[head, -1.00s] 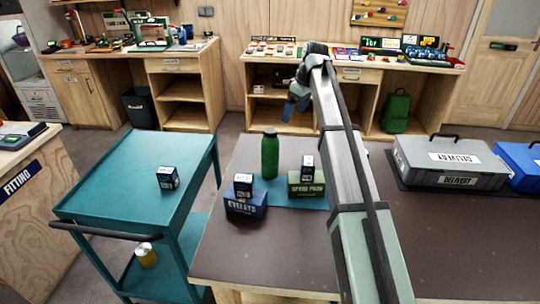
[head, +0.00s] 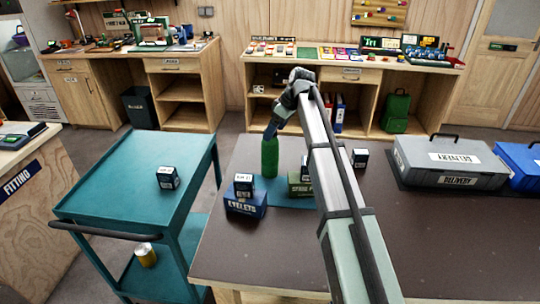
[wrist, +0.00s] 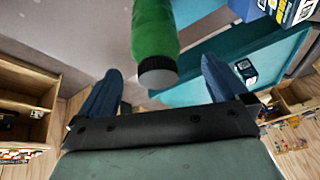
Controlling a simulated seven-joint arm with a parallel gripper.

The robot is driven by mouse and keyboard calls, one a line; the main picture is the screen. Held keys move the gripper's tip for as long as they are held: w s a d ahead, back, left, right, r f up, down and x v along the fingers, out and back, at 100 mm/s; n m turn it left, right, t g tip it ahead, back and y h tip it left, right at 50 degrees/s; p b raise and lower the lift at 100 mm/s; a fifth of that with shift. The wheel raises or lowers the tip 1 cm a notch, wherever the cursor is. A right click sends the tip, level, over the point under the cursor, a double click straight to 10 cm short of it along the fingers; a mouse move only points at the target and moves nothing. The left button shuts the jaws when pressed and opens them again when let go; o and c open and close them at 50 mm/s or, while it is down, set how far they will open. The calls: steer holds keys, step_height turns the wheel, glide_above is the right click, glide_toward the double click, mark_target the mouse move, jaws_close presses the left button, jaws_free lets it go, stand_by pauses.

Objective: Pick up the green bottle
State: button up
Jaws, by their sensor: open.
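The green bottle (head: 269,158) stands upright on the brown table, at the back of a teal mat. Its top is hidden by my gripper (head: 271,130) in the head view. In the wrist view the bottle (wrist: 153,28) comes down from the top edge, its dark cap (wrist: 157,73) towards me. My gripper's two blue fingers (wrist: 161,66) are spread apart, with the cap in the gap between them and visible space on both sides. I see no contact, and the gripper is empty.
A blue eyelets box (head: 245,203) with a small box (head: 243,183) on top stands front-left of the bottle. A green box (head: 299,187) stands to its right, partly behind my arm. A teal cart (head: 125,185) is left; a grey case (head: 450,166) is right.

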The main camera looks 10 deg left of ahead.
mark_target(270, 153)
steer(key=shift+w+a+x, duration=0.15)
steer(key=shift+w+x, duration=0.05)
steer(key=shift+x, duration=1.15)
steer(key=shift+w+a+x, duration=0.1)
steer(key=shift+w+x, duration=0.1)
steer(key=shift+x, duration=1.15)
steer(key=shift+r, duration=0.2)
steer(key=c, duration=1.7)
